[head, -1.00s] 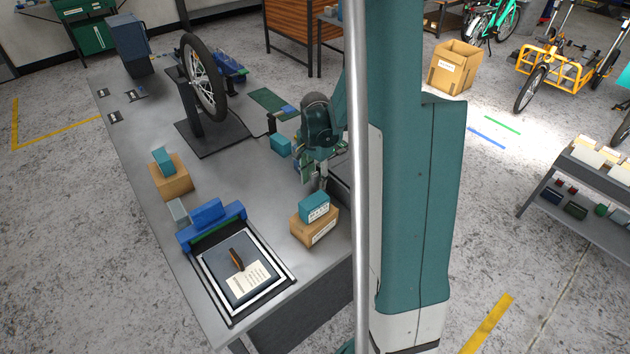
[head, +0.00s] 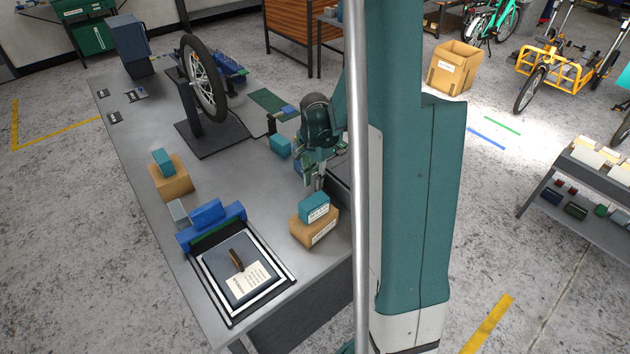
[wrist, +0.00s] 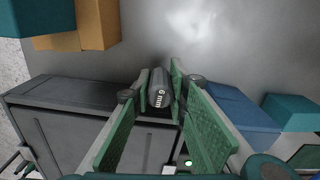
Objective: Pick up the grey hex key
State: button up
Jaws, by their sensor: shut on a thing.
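The grey hex key (wrist: 160,88) shows in the wrist view as a dark grey rounded end with a "6" marking, between my fingertips. My gripper (wrist: 159,98) has green-padded fingers on either side of it and is shut on it. The rest of the key is hidden by the fingers. In the head view my gripper (head: 318,184) points down over the right edge of the grey workbench, just behind a teal box. The key cannot be made out in that view.
A teal box (head: 314,207) on a cardboard box (head: 314,232) stands close in front of my gripper. A dark grey cabinet or drawer unit (wrist: 85,130) lies at the left in the wrist view. A wheel on a stand (head: 203,80) stands farther back. The bench middle (head: 235,180) is clear.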

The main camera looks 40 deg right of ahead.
jog(key=shift+r, duration=0.1)
jog(key=shift+r+p, duration=0.6)
jog(key=shift+r, duration=4.3)
